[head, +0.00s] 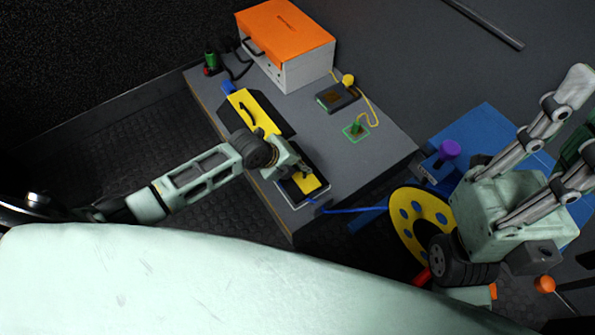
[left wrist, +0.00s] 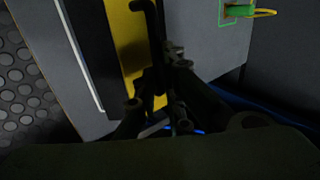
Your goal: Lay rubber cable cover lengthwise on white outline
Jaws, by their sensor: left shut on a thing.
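The rubber cable cover (head: 240,100) is a yellow strip with black sides and a black handle, lying along the grey table. It also shows in the left wrist view (left wrist: 132,45), with the handle (left wrist: 152,35) on top. A white outline (head: 281,188) shows around its near end; in the left wrist view a white line (left wrist: 78,50) runs beside its black edge. My left gripper (head: 305,172) is shut on the cover, apparently at its handle; dark fingers hide the exact contact. My right gripper (head: 584,120) is open and empty at the right, its fingers apart.
An orange-topped white case (head: 287,40) stands at the table's back. A dark box (head: 337,96) with a yellow cable and a green connector (head: 356,128) lie right of the cover. A blue cable (head: 350,210) runs toward a yellow reel (head: 408,215).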

